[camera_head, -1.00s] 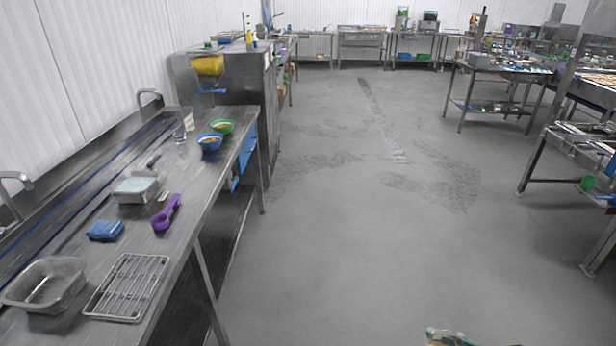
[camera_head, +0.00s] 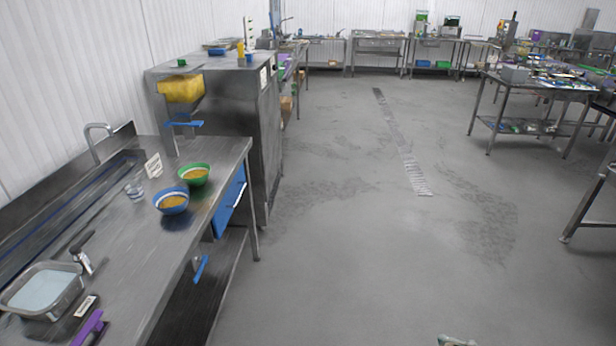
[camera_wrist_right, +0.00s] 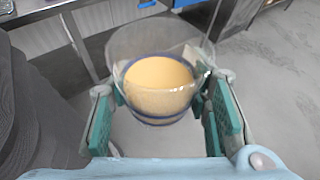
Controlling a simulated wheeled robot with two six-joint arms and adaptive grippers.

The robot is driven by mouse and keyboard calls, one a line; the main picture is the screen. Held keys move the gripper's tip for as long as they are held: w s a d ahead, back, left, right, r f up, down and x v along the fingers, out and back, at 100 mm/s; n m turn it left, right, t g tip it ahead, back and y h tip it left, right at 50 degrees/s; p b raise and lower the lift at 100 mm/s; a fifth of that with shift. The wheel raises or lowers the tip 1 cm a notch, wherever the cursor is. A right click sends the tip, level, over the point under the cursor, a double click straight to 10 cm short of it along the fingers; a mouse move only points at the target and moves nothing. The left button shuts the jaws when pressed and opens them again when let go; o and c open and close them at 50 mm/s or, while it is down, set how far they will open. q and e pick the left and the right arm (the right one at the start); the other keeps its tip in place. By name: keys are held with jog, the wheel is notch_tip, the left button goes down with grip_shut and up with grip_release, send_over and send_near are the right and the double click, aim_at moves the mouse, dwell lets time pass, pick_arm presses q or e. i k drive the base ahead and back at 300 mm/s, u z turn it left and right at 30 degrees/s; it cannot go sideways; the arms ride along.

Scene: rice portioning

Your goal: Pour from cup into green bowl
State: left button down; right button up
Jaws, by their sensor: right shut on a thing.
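The green bowl (camera_head: 196,178) stands on the steel counter at the left in the head view and holds orange-yellow contents. In the right wrist view my right gripper (camera_wrist_right: 163,88) is shut around a clear cup (camera_wrist_right: 130,42). The cup is filled with pale yellow grains, and a dark blue band shows around its lower part. The cup is away from the counter, over the floor. My left gripper is in neither current view.
A blue bowl (camera_head: 171,203) with similar contents stands just in front of the green one. A clear glass (camera_head: 135,190) and a small white sign (camera_head: 153,166) are beside them. A steel tub (camera_head: 42,290) and purple scoop (camera_head: 90,328) are nearer. Open floor (camera_head: 340,230) lies right.

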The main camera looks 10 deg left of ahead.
aim_at(195, 175)
jog(key=i, duration=2.9)
jog(key=u, duration=3.85)
